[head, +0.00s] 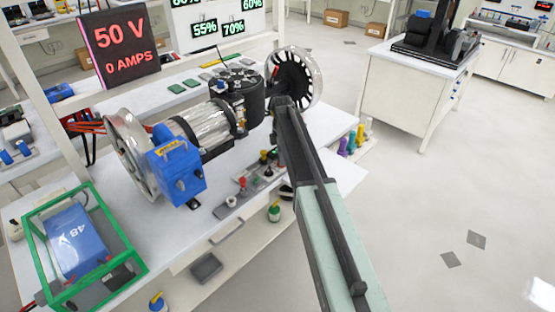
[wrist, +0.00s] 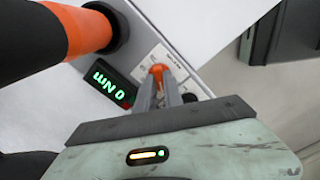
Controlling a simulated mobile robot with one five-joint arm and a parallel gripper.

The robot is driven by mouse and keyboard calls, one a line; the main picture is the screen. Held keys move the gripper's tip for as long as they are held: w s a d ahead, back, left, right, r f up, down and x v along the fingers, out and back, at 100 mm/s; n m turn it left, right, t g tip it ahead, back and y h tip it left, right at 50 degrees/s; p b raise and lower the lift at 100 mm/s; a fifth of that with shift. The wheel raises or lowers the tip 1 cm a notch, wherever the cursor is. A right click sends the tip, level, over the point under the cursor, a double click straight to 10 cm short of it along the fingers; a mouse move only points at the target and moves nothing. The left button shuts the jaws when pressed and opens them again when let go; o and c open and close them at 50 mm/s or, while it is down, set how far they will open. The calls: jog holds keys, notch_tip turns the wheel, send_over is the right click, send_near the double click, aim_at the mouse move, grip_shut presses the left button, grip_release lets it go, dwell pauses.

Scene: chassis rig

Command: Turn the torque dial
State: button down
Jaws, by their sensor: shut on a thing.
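In the wrist view, the torque dial is a small orange knob (wrist: 157,70) on a light panel (wrist: 148,60). My gripper (wrist: 160,80) has its two grey fingers shut on this knob. Beside it, a black display (wrist: 108,85) shows green "0 NM", upside down in this view. In the head view, my pale green and black arm reaches up over the bench's right part. The dial and my fingertips are hidden there behind the arm.
A white bench (head: 235,220) carries a motor rig (head: 195,130) with a spoked wheel (head: 293,77). A blue box (head: 177,172) and a green frame (head: 130,262) stand to the left. A sign (head: 120,45) reads 50 V, 0 AMPS.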

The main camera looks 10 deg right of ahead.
jog(key=m, duration=0.3)
jog(key=shift+s+d+m, duration=0.15)
jog(key=shift+d+m, duration=0.25)
jog(key=m, duration=0.4)
jog(key=shift+s+m, duration=0.1)
jog(key=shift+m, duration=0.2)
jog(key=m, duration=0.4)
jog(key=shift+a, duration=0.1)
jog(key=shift+a+m, duration=0.1)
jog(key=shift+m, duration=1.7)
jog(key=c, duration=1.5)
grip_release()
jog(key=shift+o, duration=0.2)
